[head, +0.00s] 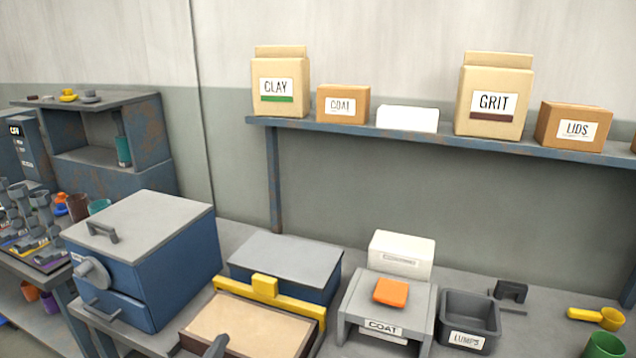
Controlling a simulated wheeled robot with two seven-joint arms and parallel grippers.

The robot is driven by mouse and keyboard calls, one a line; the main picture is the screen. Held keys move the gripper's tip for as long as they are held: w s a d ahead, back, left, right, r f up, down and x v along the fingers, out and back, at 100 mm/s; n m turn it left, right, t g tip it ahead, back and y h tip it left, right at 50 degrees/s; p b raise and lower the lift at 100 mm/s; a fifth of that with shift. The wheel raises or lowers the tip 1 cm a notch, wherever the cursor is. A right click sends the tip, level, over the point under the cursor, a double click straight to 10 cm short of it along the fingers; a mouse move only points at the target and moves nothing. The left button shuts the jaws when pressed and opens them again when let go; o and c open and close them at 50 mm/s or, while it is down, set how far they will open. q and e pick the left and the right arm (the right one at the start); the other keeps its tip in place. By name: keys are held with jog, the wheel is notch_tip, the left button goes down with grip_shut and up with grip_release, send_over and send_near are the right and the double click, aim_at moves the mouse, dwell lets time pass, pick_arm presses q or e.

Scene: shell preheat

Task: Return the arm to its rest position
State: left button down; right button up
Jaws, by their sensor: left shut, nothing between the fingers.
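My left gripper (217,347) shows only as a dark grey tip at the bottom edge of the head view. It is in front of the sand-coloured tray (250,324), and no object shows in it. Most of that arm is out of the picture. My right gripper is not in view.
A blue box with a grey lid and handles (140,245) stands at left. The COAT stand (428,300) bears an orange block (391,291), beside the grey LUMPS bin (470,315). A yellow scoop (600,316) lies at right. A wall shelf (400,134) holds bags and boxes.

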pick_arm(q)
jog(key=s+a+f+n+g+y, duration=0.1)
jog(key=s+f+n+g+y, duration=0.3)
jog(key=s+n, duration=0.6)
jog(key=s+a+f+n+g+y, duration=0.15)
jog(key=s+f+n+g, duration=0.25)
jog(key=s+f+n, duration=0.55)
jog(key=s+d+n+g+h, duration=0.35)
jog(key=s+n+g, duration=0.25)
jog(key=s+n, duration=0.8)
notch_tip(320, 180, down, 24)
jog(key=d+m, duration=0.2)
jog(key=m, duration=0.1)
jog(key=s+f, duration=0.5)
jog(key=f, duration=0.4)
jog(key=s+f, duration=0.6)
jog(key=f, duration=0.3)
jog(key=shift+a+f+m+t, duration=0.25)
jog(key=shift+f+m+t, duration=0.05)
jog(key=shift+f+m, duration=0.1)
